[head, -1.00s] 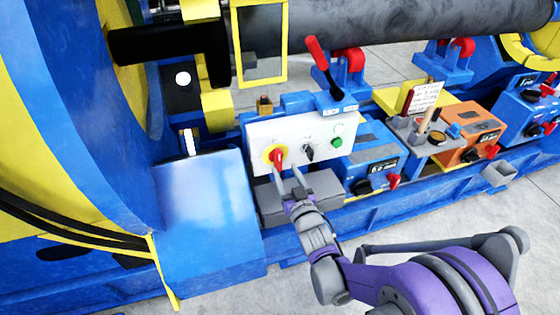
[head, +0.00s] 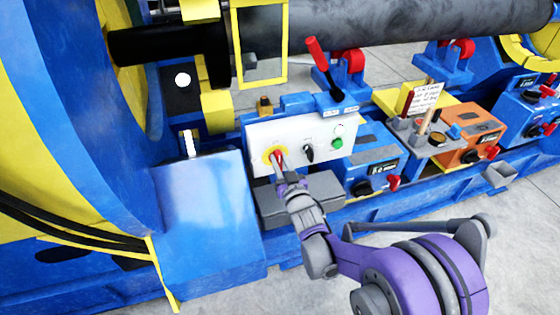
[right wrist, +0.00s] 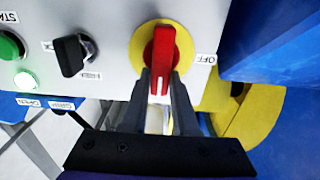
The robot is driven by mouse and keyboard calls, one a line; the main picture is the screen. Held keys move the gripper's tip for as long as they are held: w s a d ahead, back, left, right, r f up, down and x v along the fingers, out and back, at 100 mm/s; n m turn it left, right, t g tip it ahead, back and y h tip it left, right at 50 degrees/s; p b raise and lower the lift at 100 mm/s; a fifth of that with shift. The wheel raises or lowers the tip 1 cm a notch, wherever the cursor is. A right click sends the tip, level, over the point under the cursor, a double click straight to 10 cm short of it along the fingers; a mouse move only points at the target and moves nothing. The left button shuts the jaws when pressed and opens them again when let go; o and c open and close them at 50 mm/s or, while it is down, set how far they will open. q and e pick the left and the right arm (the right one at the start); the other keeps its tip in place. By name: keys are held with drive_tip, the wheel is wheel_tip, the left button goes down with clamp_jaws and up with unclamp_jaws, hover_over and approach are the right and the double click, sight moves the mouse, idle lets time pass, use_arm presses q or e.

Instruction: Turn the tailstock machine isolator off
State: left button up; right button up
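The isolator (head: 267,157) is a red handle on a round yellow plate at the left end of a white control panel in the head view. In the right wrist view the red handle (right wrist: 162,52) points straight down the picture, and an "OFF" label lies to the right of the yellow plate. My right gripper (head: 279,164) is at the handle. In the right wrist view its two fingers (right wrist: 161,88) lie one on each side of the handle's lower end and look closed on it. My left gripper is not in view.
The white panel (head: 315,128) also carries a black selector knob (head: 308,152) and a green button (head: 337,143). A grey box (head: 322,192) sits below it. A blue unit (head: 365,157) with a red lever stands right. A blue housing (head: 205,215) stands left.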

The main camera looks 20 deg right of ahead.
clamp_jaws()
drive_tip(key=shift+a+f+n+b, duration=0.1)
drive_tip(key=shift+a+f+n, duration=0.25)
drive_tip(key=shift+n, duration=2.6)
drive_tip(key=shift+a+f+n+b, duration=0.15)
drive_tip(key=shift+a+f+n, duration=0.15)
drive_tip(key=shift+n, duration=2.7)
drive_tip(key=shift+a+f+n+b, duration=0.1)
drive_tip(key=shift+a+f+n, duration=0.25)
drive_tip(key=shift+n, duration=2.6)
drive_tip(key=o, duration=0.8)
unclamp_jaws()
